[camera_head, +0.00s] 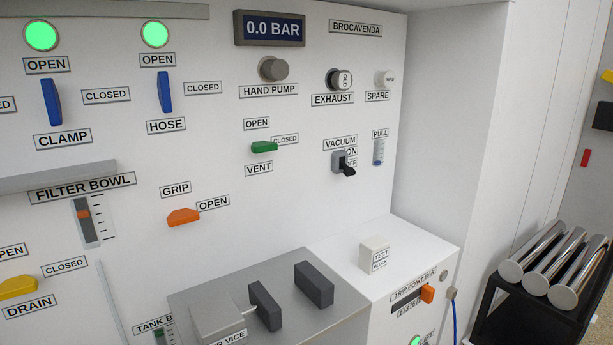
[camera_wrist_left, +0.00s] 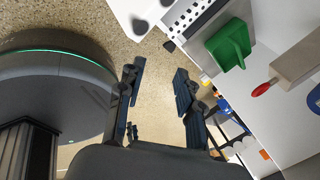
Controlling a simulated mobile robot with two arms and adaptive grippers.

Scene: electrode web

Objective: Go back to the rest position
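My left gripper (camera_wrist_left: 160,92) shows in the left wrist view, with its two dark fingers apart and nothing between them. Speckled floor lies beyond the fingers. Neither gripper shows in the head view, and my right gripper is in no frame. The head view faces a white panel with a blue clamp handle (camera_head: 52,102), a blue hose handle (camera_head: 164,92), a green vent handle (camera_head: 264,147), an orange grip handle (camera_head: 183,217) and a yellow drain handle (camera_head: 18,287). The pressure display (camera_head: 272,28) reads 0.0 BAR. Two green lamps (camera_head: 41,36) (camera_head: 155,34) are lit.
A grey vice block (camera_head: 285,290) and a small test block (camera_head: 375,253) stand on the ledge below the panel. A black rack (camera_head: 520,320) with metal cylinders (camera_head: 532,252) stands at right.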

